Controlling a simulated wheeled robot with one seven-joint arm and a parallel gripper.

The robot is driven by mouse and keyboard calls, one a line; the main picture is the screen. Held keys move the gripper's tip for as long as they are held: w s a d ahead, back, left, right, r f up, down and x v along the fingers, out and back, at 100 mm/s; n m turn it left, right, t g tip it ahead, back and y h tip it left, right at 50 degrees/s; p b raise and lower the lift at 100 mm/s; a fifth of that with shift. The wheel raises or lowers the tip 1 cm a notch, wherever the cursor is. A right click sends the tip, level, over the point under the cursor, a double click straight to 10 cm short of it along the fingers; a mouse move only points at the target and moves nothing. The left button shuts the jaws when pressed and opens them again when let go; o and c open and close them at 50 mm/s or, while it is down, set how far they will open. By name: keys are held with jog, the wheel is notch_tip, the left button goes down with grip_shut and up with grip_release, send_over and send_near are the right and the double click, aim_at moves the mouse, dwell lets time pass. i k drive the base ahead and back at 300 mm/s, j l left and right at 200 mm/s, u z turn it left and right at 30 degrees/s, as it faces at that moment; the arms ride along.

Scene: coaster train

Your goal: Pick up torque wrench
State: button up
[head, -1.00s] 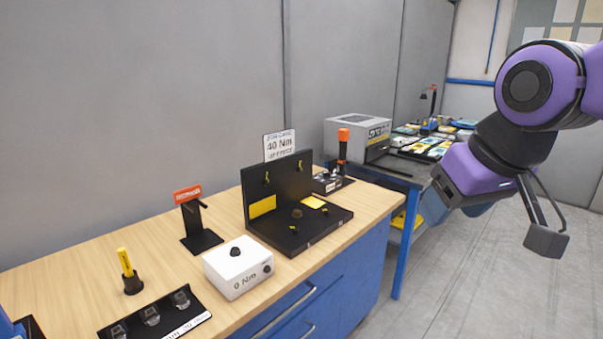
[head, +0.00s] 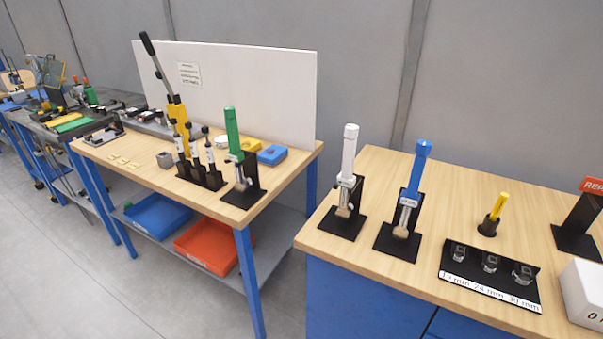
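Several upright tools with coloured grips and metal shafts stand in black holders and look like torque wrenches. One has a white grip (head: 349,152) and one a blue grip (head: 419,165), side by side at the left end of the right wooden bench (head: 468,188). One with a green grip (head: 232,132) stands at the right end of the left bench (head: 140,171). I cannot tell which one the task means. My gripper is out of this view.
A black socket tray (head: 490,277), a yellow-handled tool (head: 497,206) and a white box (head: 585,292) sit on the right bench. A white panel (head: 250,85) backs the left bench. Blue (head: 158,215) and orange (head: 208,245) bins lie on its lower shelf. The grey floor at left is clear.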

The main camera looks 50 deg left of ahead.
aim_at(345, 178)
jog(key=u, duration=1.5)
jog(key=i+j+z, duration=0.15)
jog(key=j, duration=0.4)
jog(key=i+j+z, duration=0.15)
jog(key=i+j, duration=0.15)
jog(key=j, duration=0.25)
jog(key=i+j+z, duration=0.15)
jog(key=j, duration=0.45)
jog(key=i+j+z, duration=0.15)
jog(key=j, duration=0.45)
jog(key=i+j+z, duration=0.15)
jog(key=j, duration=0.5)
jog(key=i+j+z, duration=0.1)
jog(key=j, duration=0.5)
jog(key=i+j+z, duration=0.15)
jog(key=j, duration=0.5)
